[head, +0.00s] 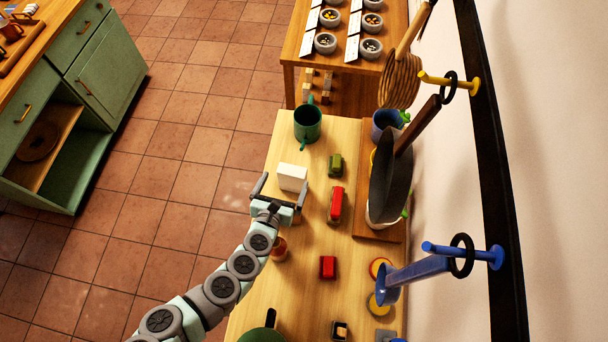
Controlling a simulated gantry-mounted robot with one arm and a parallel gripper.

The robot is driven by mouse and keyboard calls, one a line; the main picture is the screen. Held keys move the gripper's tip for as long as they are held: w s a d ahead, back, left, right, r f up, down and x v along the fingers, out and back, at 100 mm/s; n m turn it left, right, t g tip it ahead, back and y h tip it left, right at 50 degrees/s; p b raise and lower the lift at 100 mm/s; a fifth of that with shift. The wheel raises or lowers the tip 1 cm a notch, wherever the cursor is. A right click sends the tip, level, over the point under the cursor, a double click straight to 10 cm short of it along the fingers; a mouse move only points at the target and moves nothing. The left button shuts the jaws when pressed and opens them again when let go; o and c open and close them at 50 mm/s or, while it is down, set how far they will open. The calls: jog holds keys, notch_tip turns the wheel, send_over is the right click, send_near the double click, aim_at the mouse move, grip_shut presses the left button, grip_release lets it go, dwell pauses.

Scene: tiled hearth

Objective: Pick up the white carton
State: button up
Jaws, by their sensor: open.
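The white carton (292,177) is a small white box on the wooden table (260,301), near its left edge. My gripper (281,186) is open, with one finger to the left of the carton and the other to its right. The fingers reach toward the carton from the near side. Whether either finger touches it, I cannot tell.
A green toy vehicle (336,165) and a red one (336,204) are to the right. An orange-brown jar (279,248) is partly hidden by my arm. A pan (391,175) hangs over the table's right side.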

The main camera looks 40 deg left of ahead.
aim_at(292, 170)
jog(key=shift+x, duration=1.3)
jog(key=x, duration=0.4)
jog(key=shift+w+d+f, duration=0.1)
jog(key=shift+d+f, duration=0.1)
jog(key=shift+f, duration=0.15)
jog(key=shift+w+f, duration=0.2)
jog(key=c, duration=1.7)
jog(key=shift+r, duration=0.2)
